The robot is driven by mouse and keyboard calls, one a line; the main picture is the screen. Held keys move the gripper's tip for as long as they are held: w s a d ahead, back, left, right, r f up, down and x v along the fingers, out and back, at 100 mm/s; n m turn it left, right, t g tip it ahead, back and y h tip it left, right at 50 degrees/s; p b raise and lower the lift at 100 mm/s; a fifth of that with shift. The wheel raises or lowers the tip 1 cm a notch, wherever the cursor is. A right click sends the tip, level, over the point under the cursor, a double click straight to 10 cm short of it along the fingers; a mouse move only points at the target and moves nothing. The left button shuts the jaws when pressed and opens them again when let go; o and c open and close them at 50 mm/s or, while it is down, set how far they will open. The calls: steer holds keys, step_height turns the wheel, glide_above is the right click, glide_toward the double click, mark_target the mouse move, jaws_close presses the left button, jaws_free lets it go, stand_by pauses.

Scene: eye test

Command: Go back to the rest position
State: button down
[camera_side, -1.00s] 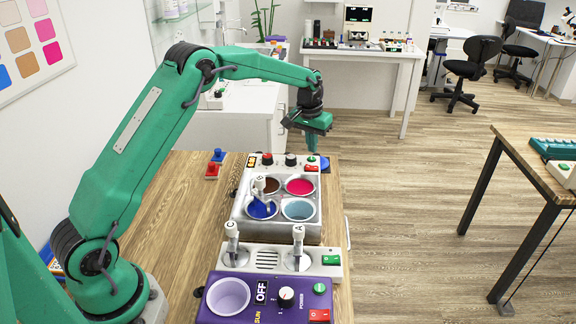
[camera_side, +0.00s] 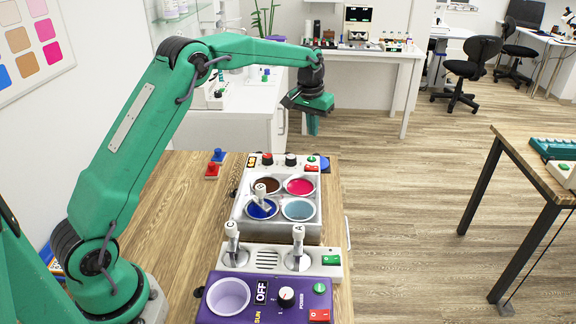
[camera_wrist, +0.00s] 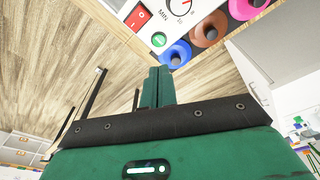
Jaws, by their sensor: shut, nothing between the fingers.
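My green gripper (camera_side: 313,128) hangs in the air beyond the far end of the tray unit in the side view, shut and empty. Its two fingers point down and sit together, and they also show pressed together in the wrist view (camera_wrist: 158,86). The metal tray unit (camera_side: 235,218) has several round wells holding brown, red, blue and light blue contents. A white piece marked B (camera_side: 262,192) leans in the blue well.
A grey stand (camera_side: 267,258) holds pieces marked C (camera_side: 232,238) and A (camera_side: 299,243). The purple machine (camera_side: 258,312) is in front. Red (camera_side: 212,170) and blue (camera_side: 218,155) small blocks lie left of the tray.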

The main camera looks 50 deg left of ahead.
steer(key=shift+r, duration=0.15)
steer(key=s+d+r+m+t, duration=0.1)
steer(key=s+d+r, duration=0.2)
steer(key=s+r, duration=0.5)
steer(key=s+d+r+t, duration=0.1)
steer(key=s+d+r, duration=0.3)
steer(key=s, duration=0.6)
steer(key=s+d+f+m+t, duration=0.1)
steer(key=s, duration=0.9)
steer(key=s+f+m, duration=0.1)
steer(key=s+f, duration=0.1)
steer(key=s, duration=0.8)
steer(key=shift+d+t, duration=0.35)
steer(key=shift+t, duration=0.05)
steer(key=shift+s, duration=0.1)
stand_by(3.6)
